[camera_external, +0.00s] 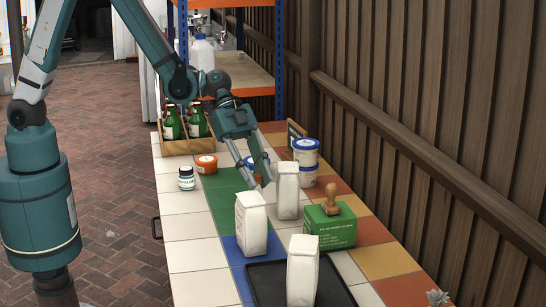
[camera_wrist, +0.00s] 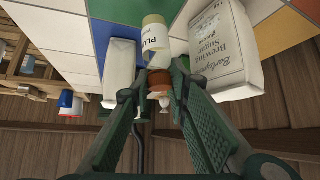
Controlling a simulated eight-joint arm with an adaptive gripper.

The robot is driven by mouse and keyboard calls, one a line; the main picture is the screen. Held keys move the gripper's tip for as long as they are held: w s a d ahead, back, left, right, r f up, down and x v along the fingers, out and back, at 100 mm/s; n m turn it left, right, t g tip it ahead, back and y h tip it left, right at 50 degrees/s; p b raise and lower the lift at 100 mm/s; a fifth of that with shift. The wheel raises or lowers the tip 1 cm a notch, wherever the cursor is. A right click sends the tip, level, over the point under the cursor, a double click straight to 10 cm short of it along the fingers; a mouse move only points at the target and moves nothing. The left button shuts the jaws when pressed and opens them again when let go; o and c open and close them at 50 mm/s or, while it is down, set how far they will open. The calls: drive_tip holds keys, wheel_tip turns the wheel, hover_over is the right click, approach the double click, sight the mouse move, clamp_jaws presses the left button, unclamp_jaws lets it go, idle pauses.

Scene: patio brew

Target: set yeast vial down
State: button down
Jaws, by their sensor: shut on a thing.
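My gripper (camera_external: 262,181) reaches down behind two white bags in the external view. In the wrist view its fingertips (camera_wrist: 163,72) are closed around the near end of a small cylinder that I take for the yeast vial (camera_wrist: 154,38). The vial has a white label with large dark letters, partly cut off, and a cream-coloured far end. An orange-brown part shows at the fingertips. In the external view the vial is mostly hidden by the fingers and bags. I cannot tell whether its far end touches the tiles.
A green box (camera_external: 332,232) bears a wooden stamp (camera_external: 332,199). Blue-lidded tubs (camera_external: 305,152) are behind.

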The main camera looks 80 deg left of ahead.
wheel_tip(320, 180, up, 7)
drive_tip(key=shift+p, duration=0.7)
drive_tip(key=shift+r, duration=0.15)
wheel_tip(320, 180, up, 11)
drive_tip(key=w+a+t+p, duration=0.1)
drive_tip(key=w+a, duration=0.1)
drive_tip(key=w, duration=1)
drive_tip(key=w+a, duration=0.2)
drive_tip(key=w, duration=1)
wheel_tip(320, 180, down, 11)
drive_tip(key=shift+s+y, duration=0.3)
drive_tip(key=shift+s, duration=0.05)
wheel_tip(320, 180, down, 6)
drive_tip(key=b, duration=0.1)
idle(0.5)
